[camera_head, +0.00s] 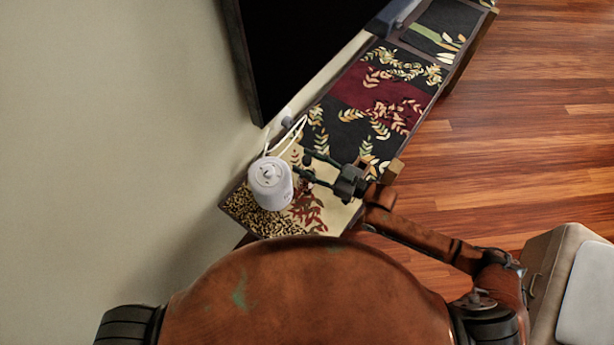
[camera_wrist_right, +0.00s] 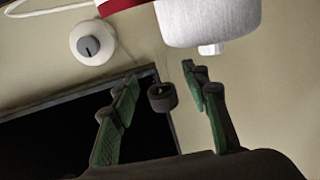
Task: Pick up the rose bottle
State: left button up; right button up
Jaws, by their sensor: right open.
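I cannot make out a thing that is clearly a rose bottle in either view. In the wrist view a small dark cylinder (camera_wrist_right: 162,97) shows between the fingers, apart from both; I cannot tell whether it is the bottle. My right gripper (camera_head: 303,167) is over the near end of the patterned shelf top, just right of a white canister (camera_head: 269,184). In the right wrist view the right gripper (camera_wrist_right: 160,74) is open, its two fingers apart with nothing held. My left gripper is not in view.
The patterned shelf top (camera_head: 333,122) runs away to the upper right. A black screen (camera_head: 305,45) stands along the wall. A white cord (camera_head: 297,130) lies behind the canister. A round white thing with a grey knob (camera_wrist_right: 93,42) shows in the wrist view. A padded seat (camera_head: 560,260) stands lower right.

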grip_shut()
dwell(0.5)
jog(key=shift+r, duration=0.1)
dwell(0.3)
